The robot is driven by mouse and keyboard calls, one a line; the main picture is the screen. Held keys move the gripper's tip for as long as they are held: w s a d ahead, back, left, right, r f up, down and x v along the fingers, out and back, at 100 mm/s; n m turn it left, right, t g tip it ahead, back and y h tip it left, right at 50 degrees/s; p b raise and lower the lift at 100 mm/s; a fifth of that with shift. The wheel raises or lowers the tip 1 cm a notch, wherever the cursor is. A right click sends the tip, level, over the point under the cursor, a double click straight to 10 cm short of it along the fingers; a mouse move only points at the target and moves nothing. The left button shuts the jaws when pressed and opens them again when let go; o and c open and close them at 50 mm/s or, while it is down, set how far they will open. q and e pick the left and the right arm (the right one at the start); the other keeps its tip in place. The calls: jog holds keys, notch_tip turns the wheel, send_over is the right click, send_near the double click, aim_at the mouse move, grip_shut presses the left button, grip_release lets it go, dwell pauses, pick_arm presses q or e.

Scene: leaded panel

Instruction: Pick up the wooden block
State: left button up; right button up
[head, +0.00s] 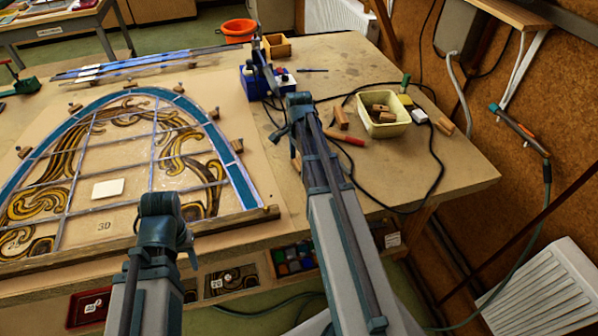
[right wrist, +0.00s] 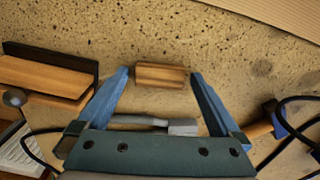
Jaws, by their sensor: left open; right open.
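In the right wrist view a small brown wooden block (right wrist: 161,80) lies on the speckled bench top. The open fingers of my right gripper (right wrist: 160,73) stand on either side of its ends, with a narrow gap at each. Whether they have reached its height I cannot tell. My left gripper (head: 166,225) is at the front edge of the leaded panel (head: 125,160), open and apart from the block.
A grey tool (right wrist: 150,122) lies close in front of the block in the right wrist view. A black-edged wooden piece (right wrist: 45,78) is left, a hammer-like tool (right wrist: 268,122) right. In the head view a cream tub (head: 384,128) and black cables crowd the right side.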

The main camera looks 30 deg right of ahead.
aim_at(299, 164)
jog(key=c, duration=1.2)
jog(key=shift+c, duration=0.2)
jog(key=shift+r, duration=0.15)
jog(key=shift+r+p, duration=0.85)
jog(key=shift+p, duration=0.25)
notch_tip(299, 164, up, 2)
jog(key=shift+r+p, duration=0.1)
jog(key=shift+p, duration=0.95)
jog(key=s+a, duration=0.1)
jog(key=a, duration=0.4)
jog(key=s+a, duration=0.2)
jog(key=a, duration=0.3)
jog(key=s+a+r+p, duration=0.1)
jog(key=a, duration=0.4)
jog(key=shift+s+a, duration=0.2)
jog(key=shift+s, duration=0.1)
jog(key=shift+w+a, duration=0.1)
